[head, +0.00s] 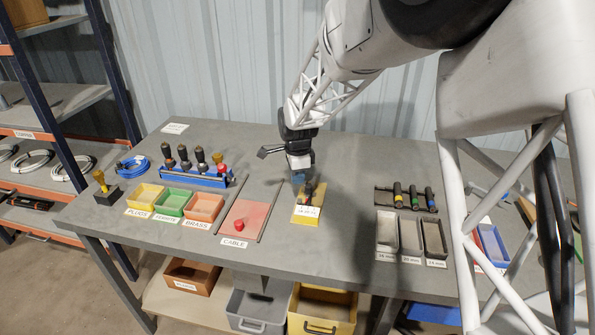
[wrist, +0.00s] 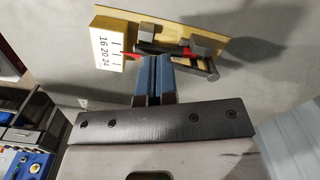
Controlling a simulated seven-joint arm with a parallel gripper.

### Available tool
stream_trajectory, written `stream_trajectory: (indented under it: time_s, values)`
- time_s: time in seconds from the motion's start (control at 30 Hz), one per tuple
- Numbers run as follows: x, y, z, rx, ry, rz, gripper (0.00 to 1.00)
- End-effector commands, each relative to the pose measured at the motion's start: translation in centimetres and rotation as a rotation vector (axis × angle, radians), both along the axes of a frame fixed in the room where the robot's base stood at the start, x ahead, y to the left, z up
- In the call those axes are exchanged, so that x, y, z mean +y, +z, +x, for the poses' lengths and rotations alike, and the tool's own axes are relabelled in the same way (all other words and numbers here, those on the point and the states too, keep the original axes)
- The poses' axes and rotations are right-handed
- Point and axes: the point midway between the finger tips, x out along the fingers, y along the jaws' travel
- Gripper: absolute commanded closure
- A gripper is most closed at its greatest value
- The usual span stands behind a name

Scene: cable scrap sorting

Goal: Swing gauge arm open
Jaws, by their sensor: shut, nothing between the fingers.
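The gauge is a yellow board with a white scale marked 16 20 24. In the head view the gauge (head: 305,217) lies on the table, front centre. In the wrist view the gauge (wrist: 122,26) is at the top, turned round. The dark gauge arm with red parts (wrist: 165,48) lies across the board beside grey blocks; its exact angle is hard to tell. My gripper (head: 298,181) points down at the back end of the gauge. Its blue fingers (wrist: 153,62) are together and empty, close to the arm; I cannot tell whether they touch it.
Left of the gauge is a red cable pad (head: 244,222) between two dark rails. Further left are the plugs, ferrules and brass trays (head: 174,202) and a blue tool rack (head: 195,176). On the right are grey size trays (head: 410,236) below a tool holder. Table behind is clear.

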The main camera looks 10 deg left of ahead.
Motion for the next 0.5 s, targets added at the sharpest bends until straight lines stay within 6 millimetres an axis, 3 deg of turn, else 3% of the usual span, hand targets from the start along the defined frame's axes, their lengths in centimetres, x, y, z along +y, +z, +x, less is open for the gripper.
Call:
stream_trajectory:
  time_s: [0.3, 0.5]
  values:
    - [0.0, -2.3, 0.0, 0.001, 0.0, 0.0, 1.0]
    - [-1.5, -2.2, 0.0, 0.0, 0.0, 0.0, 1.0]
